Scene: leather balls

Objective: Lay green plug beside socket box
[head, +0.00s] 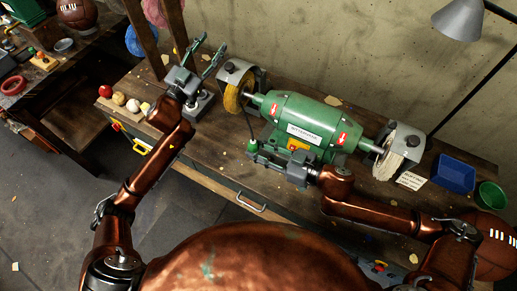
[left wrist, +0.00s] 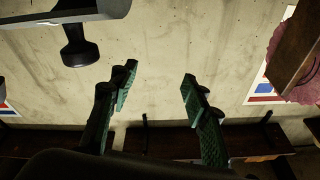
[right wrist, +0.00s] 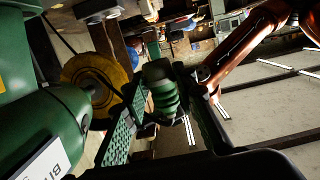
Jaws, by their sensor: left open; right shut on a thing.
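The green plug (head: 252,145) is between the fingers of my right gripper (head: 255,151), above the bench in front of the green grinder (head: 310,118). In the right wrist view the ribbed plug (right wrist: 162,92) sits between the finger pads, and a dark cord runs toward it. A grey box (head: 200,106), which looks like the socket box, stands on the bench left of the grinder, partly behind my left gripper. My left gripper (head: 208,60) is open and empty above and behind that box; its spread fingers (left wrist: 158,105) face the wall.
The grinder's yellow wheel (head: 234,98) and left guard (head: 236,72) stand close to both grippers. Several small balls (head: 119,98) lie at the bench's left end. A blue bin (head: 454,174) and green bowl (head: 490,195) stand at right. Bare bench (head: 205,150) lies left of the plug.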

